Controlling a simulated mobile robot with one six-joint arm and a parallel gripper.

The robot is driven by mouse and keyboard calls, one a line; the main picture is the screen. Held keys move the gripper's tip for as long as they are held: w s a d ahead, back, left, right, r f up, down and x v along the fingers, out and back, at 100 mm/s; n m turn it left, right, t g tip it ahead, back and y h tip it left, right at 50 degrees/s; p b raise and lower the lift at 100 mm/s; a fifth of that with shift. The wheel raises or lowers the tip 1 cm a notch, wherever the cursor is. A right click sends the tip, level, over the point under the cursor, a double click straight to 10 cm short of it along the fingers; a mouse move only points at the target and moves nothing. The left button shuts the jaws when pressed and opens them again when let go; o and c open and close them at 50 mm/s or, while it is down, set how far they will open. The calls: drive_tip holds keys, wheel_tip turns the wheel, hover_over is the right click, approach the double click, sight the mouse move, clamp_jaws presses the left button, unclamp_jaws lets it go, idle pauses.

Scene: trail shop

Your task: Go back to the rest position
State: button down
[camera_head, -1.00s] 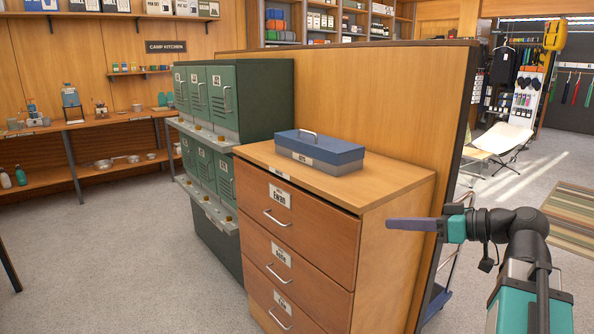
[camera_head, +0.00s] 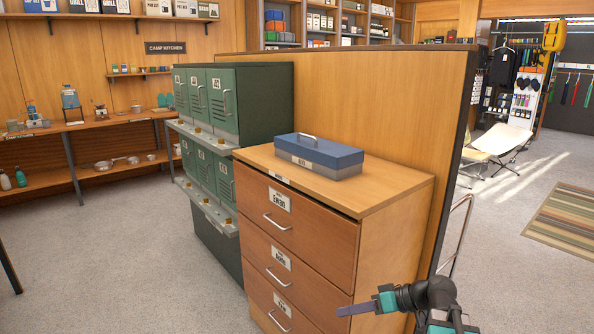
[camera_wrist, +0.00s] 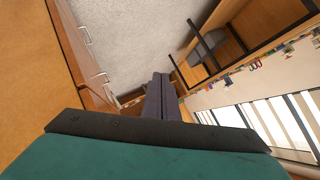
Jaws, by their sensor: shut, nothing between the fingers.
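My gripper (camera_head: 358,308) is low at the right of the head view, in front of the right side of the wooden drawer cabinet (camera_head: 393,240). Its fingers are together, with nothing between them, and point left. In the wrist view my gripper (camera_wrist: 161,85) also shows its dark fingers pressed together at the middle. My arm comes up from the bottom edge of the head view. I see no gap that tells for sure whether the fingers touch the cabinet.
A blue box (camera_head: 318,155) with a handle sits on the cabinet. Green lockers (camera_head: 265,100) stand to its left, and a wooden partition (camera_head: 385,105) rises behind. A reclining chair (camera_head: 500,140) and a striped rug (camera_head: 568,222) are at the right. Open floor lies at left and right.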

drive_tip(key=s+a+f+m+g+h, duration=0.1)
drive_tip(key=s+a+f+g, duration=0.15)
drive_tip(key=f, duration=0.55)
drive_tip(key=s+a+f+g+h, duration=0.1)
drive_tip(key=s+a+f, duration=0.25)
drive_tip(key=f, duration=0.45)
drive_tip(key=s+f+m+g+h+p, duration=0.25)
drive_tip(key=s+f+g, duration=0.25)
drive_tip(key=s+f, duration=1.4)
drive_tip(key=s+d+f+m+h, duration=0.2)
drive_tip(key=s+d+f+h, duration=0.4)
drive_tip(key=d+f, duration=0.3)
drive_tip(key=shift+s+g+h, duration=0.35)
drive_tip(key=shift+s, duration=0.55)
drive_tip(key=shift+m, duration=0.25)
